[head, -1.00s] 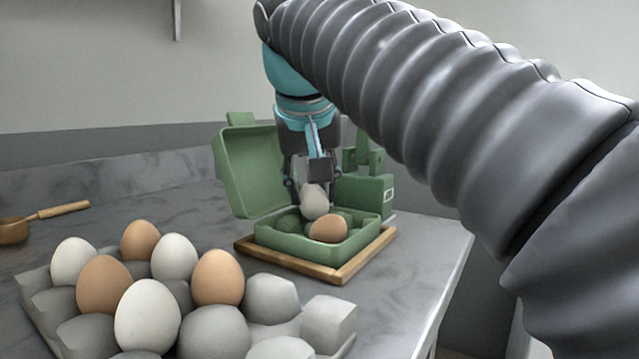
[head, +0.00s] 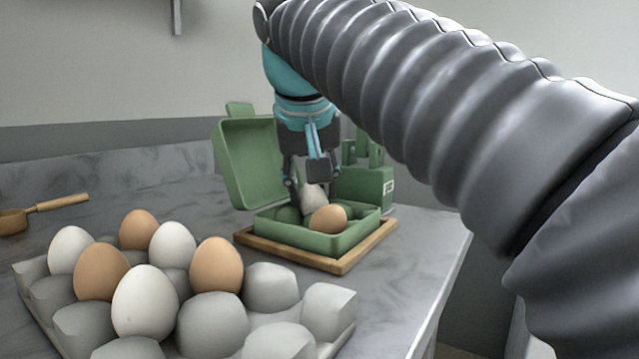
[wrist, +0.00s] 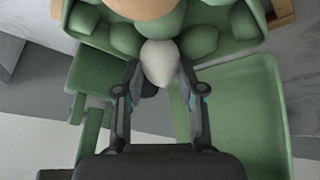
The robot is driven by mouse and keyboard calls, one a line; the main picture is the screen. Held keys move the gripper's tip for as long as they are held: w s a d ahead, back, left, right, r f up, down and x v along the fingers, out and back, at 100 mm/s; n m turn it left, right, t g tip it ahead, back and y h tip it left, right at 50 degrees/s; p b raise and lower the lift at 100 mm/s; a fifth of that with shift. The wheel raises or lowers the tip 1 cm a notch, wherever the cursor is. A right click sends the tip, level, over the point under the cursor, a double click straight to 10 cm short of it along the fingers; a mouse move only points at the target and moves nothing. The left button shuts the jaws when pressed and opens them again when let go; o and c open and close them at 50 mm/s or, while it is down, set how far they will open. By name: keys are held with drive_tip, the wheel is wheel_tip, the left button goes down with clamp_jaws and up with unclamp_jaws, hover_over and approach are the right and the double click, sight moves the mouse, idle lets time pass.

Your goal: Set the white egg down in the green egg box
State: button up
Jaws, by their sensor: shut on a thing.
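The white egg (head: 313,197) is between the fingers of my gripper (head: 314,185), low in the open green egg box (head: 290,241). My gripper is shut on it; in the wrist view the egg (wrist: 159,64) shows between the two fingertips (wrist: 160,82). A brown egg (head: 328,219) sits in the box in front of the white egg. The box lid (head: 249,165) stands open at the left. The egg's underside is hidden, so I cannot tell whether it touches the cup.
The box stands on a wooden tray (head: 341,267). A grey egg carton (head: 327,312) with several white and brown eggs is in the foreground. A wooden-handled scoop (head: 60,203) lies at the left. A green device (head: 362,186) stands behind the box.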

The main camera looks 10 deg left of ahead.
drive_tip(key=o, duration=0.8)
drive_tip(key=shift+v, duration=6)
